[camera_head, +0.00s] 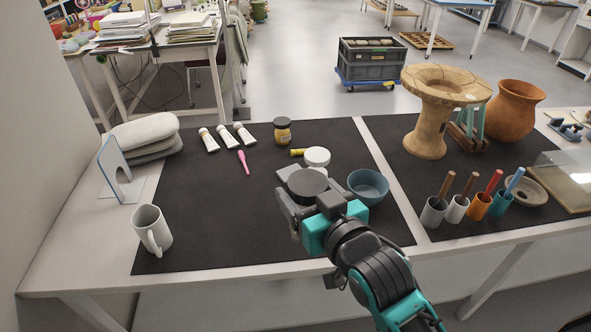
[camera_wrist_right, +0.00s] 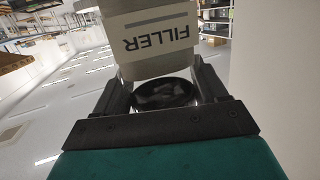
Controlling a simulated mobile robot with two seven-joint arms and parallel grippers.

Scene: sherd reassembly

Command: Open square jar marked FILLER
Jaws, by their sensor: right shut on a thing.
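The square jar marked FILLER (camera_wrist_right: 157,40) shows in the right wrist view, pale, with its label upside down in the picture. Its round dark lid (camera_wrist_right: 165,94) lies between the two fingers of my right gripper (camera_wrist_right: 162,85). The gripper is shut on the jar's lid end. The jar's body is mostly hidden there by the gripper, and I cannot tell whether the lid is loose. My left gripper is not in view.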

